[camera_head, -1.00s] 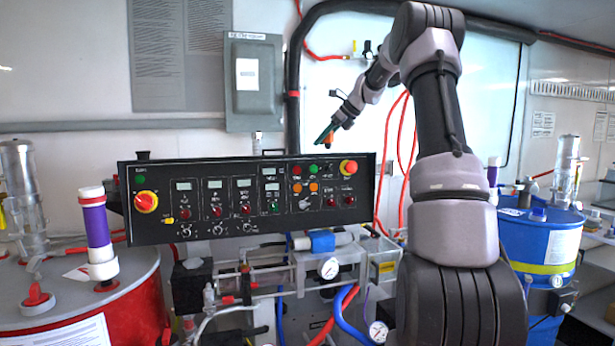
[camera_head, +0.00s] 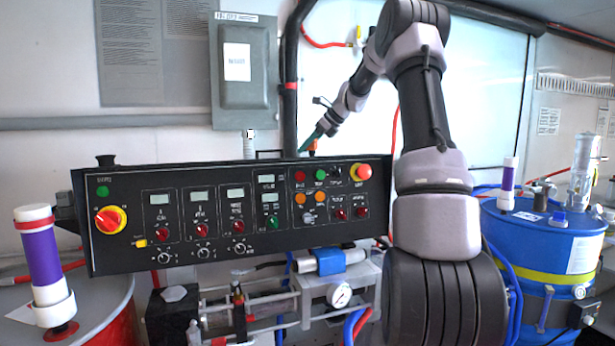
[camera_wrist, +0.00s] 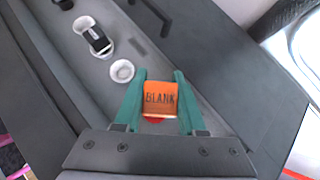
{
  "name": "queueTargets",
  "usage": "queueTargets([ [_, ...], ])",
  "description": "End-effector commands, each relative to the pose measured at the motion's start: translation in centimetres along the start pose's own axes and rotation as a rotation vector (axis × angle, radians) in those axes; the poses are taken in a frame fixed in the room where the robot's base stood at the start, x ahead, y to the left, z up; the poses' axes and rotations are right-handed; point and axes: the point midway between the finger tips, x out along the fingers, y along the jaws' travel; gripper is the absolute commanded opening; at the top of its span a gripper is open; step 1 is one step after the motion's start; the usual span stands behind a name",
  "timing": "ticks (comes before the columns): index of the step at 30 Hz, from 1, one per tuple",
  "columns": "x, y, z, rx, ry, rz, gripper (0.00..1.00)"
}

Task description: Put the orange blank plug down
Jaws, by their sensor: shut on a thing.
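My gripper (camera_wrist: 158,100) has two teal fingers, and it is shut on the orange blank plug (camera_wrist: 159,98), which is marked "BLANK". In the wrist view the plug sits between the fingertips, above a grey surface. A small red spot shows just below the plug, partly hidden by it. In the head view my gripper (camera_head: 315,141) is small, just above the top edge of the control panel (camera_head: 150,255). A bit of orange shows at its tip. What lies directly under the plug cannot be seen clearly in the head view.
A white ring (camera_wrist: 122,71) and a white-and-black fitting (camera_wrist: 94,38) lie on the grey surface beside the plug. A grey electrical box (camera_head: 244,62) is on the wall. A red drum (camera_head: 110,325) stands left and a blue drum (camera_head: 530,250) right.

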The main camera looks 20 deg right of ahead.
Motion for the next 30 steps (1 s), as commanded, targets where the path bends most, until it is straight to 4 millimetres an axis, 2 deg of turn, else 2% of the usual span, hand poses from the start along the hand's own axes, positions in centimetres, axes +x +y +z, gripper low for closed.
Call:
queueTargets([
  [4,2.0,0.0,-2.1,0.004,0.001,0.002,0.0],
  [18,5.7,0.0,-5.8,0.003,0.0,0.002,0.0],
  [24,5.9,0.1,-5.9,0.0,0.0,0.0,0.0],
  [25,5.9,0.1,-5.9,0.001,0.0,0.001,0.47],
  [27,5.9,0.1,-5.9,0.001,0.0,0.001,0.69],
  [30,5.9,0.1,-5.9,0.001,0.0,0.0,0.69],
])
